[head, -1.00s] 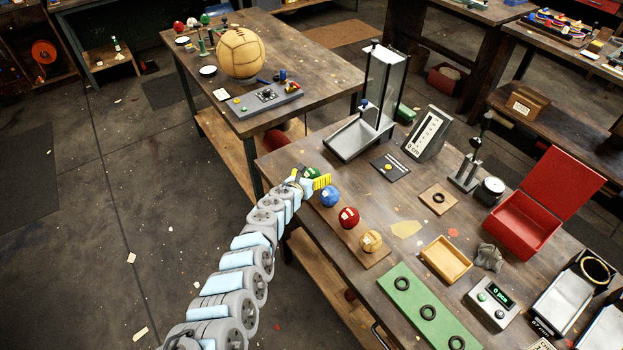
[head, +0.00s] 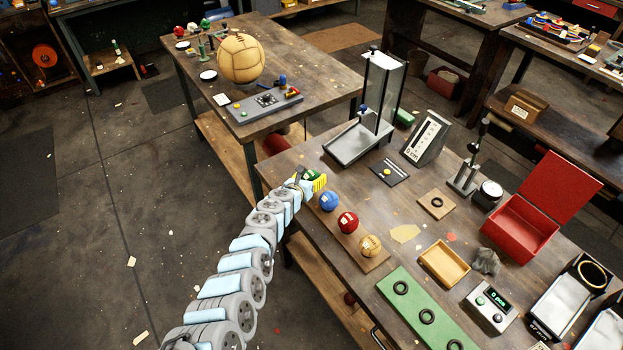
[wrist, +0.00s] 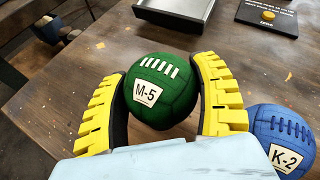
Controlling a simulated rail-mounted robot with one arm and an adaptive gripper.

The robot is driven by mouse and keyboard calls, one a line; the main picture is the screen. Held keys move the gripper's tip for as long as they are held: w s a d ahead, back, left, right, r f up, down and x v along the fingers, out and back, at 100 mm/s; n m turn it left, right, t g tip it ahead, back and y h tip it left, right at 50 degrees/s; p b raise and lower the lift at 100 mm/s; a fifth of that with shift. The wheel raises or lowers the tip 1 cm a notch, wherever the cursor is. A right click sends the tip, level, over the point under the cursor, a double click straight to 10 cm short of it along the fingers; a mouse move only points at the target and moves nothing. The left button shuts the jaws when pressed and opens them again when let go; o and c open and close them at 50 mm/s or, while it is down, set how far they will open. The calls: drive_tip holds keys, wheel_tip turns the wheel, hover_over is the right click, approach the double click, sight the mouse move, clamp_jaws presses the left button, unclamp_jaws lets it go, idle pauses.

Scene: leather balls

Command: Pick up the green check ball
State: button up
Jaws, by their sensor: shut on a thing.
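The green check ball (wrist: 161,91), labelled M-5 with white lacing, sits between the two yellow-padded fingers of my gripper (wrist: 165,80) in the wrist view. The gripper is shut on it, one finger on each side. In the head view the green ball (head: 311,174) shows only partly behind my gripper (head: 314,182), at the near left corner of the front bench. I cannot tell whether the ball is clear of its wooden board.
A blue ball (wrist: 280,138) labelled K-2 is close right of my gripper. A red ball (head: 348,222) and a tan ball (head: 370,245) continue the row on a wooden board (head: 377,262). A metal chute stand (head: 358,143) stands behind.

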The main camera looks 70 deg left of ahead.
sight(308, 173)
wheel_tip(308, 173, up, 2)
drive_tip(key=shift+s+r+p, duration=0.1)
drive_tip(key=shift+r+p, duration=0.15)
drive_tip(key=shift+p, duration=0.3)
drive_tip(key=s+d+r+p, duration=0.1)
drive_tip(key=p, duration=0.1)
drive_tip(key=s+d+r+p, duration=0.1)
drive_tip(key=r+p, duration=0.1)
drive_tip(key=shift+d+r, duration=0.15)
drive_tip(key=shift+d, duration=0.2)
drive_tip(key=s+d+r+p, duration=0.5)
drive_tip(key=d+p, duration=0.3)
drive_tip(key=p, duration=1)
drive_tip(key=shift+s+d+r, duration=0.3)
drive_tip(key=shift+d+r, duration=0.1)
drive_tip(key=shift+r, duration=0.05)
